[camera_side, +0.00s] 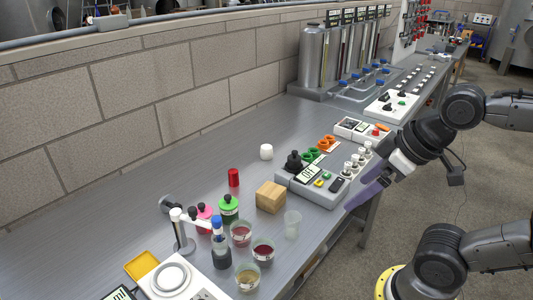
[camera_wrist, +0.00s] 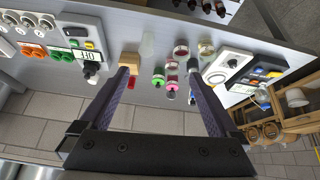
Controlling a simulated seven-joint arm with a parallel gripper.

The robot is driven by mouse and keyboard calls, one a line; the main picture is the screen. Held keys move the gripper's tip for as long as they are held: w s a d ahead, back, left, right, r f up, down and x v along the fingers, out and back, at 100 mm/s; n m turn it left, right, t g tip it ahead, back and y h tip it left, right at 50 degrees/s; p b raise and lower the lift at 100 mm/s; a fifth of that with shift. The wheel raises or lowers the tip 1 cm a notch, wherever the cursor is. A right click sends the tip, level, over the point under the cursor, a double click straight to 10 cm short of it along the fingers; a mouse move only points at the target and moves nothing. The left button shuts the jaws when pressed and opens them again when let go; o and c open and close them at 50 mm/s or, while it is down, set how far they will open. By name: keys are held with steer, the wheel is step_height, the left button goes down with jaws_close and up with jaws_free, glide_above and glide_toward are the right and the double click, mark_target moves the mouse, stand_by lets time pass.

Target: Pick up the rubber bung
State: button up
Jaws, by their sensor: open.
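A short white plug (camera_side: 266,152), which looks most like the rubber bung, stands on the grey bench behind the wooden block. I cannot make it out for sure in the wrist view, where my left-hand finger may hide it. A taller red cap-like piece (camera_side: 233,177) stands to its left, and it also shows in the wrist view (camera_wrist: 131,82). My gripper (camera_side: 366,192) is open and empty by the bench's front edge, well to the right of the white plug. In the wrist view its two fingers (camera_wrist: 159,76) are wide apart with nothing gripped between them.
A wooden block (camera_side: 271,197) and a grey meter box (camera_side: 313,184) stand in front of the plug. Left of them are a green-labelled bottle (camera_side: 229,209), a pink one (camera_side: 205,217), several cups and a stand. A block wall (camera_side: 150,100) runs behind; bare bench lies along it.

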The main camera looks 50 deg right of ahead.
steer(key=w+r+n+t, duration=0.2)
steer(key=w+r, duration=0.9)
steer(key=w, duration=0.2)
steer(key=m+g, duration=0.2)
steer(key=m, duration=0.1)
glide_above(268, 147)
steer(key=s, duration=0.5)
step_height(268, 147, down, 24)
steer(key=x, duration=0.7)
steer(key=shift+w+d, duration=0.1)
steer(key=shift+d, duration=0.1)
steer(key=shift+s+x, duration=0.15)
steer(key=shift+x, duration=1.25)
steer(key=shift+s+x, duration=0.2)
steer(key=shift+x, duration=1.15)
steer(key=shift+a+f, duration=0.1)
steer(key=shift+f, duration=0.05)
steer(key=c, duration=1.5)
